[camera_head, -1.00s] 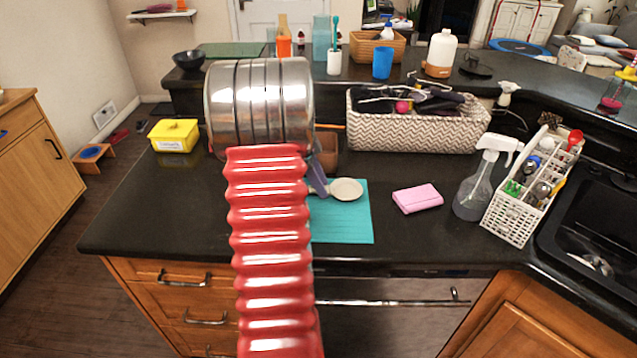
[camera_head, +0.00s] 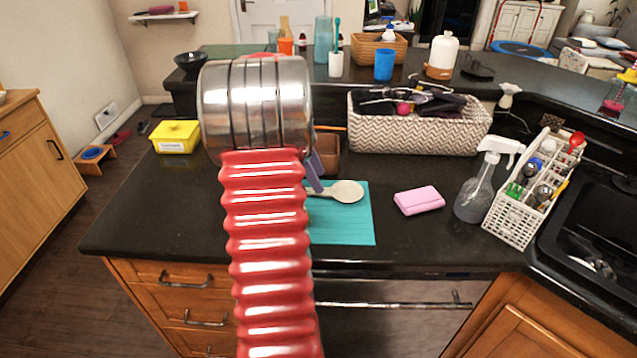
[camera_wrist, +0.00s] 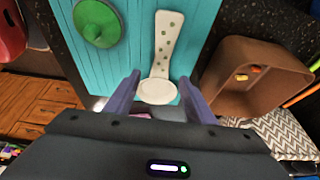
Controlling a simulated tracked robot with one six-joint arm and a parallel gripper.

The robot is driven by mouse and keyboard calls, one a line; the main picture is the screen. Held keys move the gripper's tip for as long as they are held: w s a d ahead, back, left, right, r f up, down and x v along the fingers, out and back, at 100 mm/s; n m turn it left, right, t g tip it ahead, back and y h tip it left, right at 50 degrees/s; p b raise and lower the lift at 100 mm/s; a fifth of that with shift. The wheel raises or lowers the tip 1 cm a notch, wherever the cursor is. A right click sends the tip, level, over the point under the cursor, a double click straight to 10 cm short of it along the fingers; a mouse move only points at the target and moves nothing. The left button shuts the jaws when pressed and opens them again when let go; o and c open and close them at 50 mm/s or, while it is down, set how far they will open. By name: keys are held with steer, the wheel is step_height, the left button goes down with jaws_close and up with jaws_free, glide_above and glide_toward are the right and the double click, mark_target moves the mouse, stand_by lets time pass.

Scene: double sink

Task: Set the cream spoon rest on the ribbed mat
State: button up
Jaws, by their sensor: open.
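The cream spoon rest (camera_head: 348,191) is over the teal ribbed mat (camera_head: 342,226), near its far edge in the head view. Its round end points right there and its handle points left. My gripper (camera_wrist: 160,76) is open around the round end. In the head view one purple finger of my gripper (camera_head: 315,172) shows beside the handle. I cannot tell whether the spoon rest touches the mat.
A green round object (camera_wrist: 98,22) is on the mat. A brown container (camera_head: 327,153) stands close behind the mat. A pink sponge (camera_head: 419,200) and a spray bottle (camera_head: 486,182) are to the right. A patterned basket (camera_head: 419,130) and yellow box (camera_head: 176,136) stand farther back.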

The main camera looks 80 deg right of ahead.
steer(key=v, duration=0.8)
stand_by(0.6)
steer(key=w+a+r+n+t+h, duration=0.1)
steer(key=w+a+r+n+t, duration=0.15)
steer(key=w+a+n, duration=0.8)
steer(key=w+a+r+n+t+h, duration=0.1)
steer(key=w+a+r+n+t, duration=0.2)
steer(key=w+a, duration=0.8)
steer(key=s+a+f+n+t+y, duration=0.1)
steer(key=s+a+n, duration=0.2)
steer(key=a+n, duration=0.3)
steer(key=s+a+f+n+t+y, duration=0.1)
steer(key=a+n, duration=0.6)
steer(key=a, duration=0.9)
steer(key=s+a+f+n+t+y, duration=0.1)
steer(key=s+a+n+t, duration=0.1)
steer(key=s+a+n, duration=0.2)
steer(key=a+n, duration=0.3)
steer(key=a, duration=0.4)
steer(key=shift+s+a, duration=0.3)
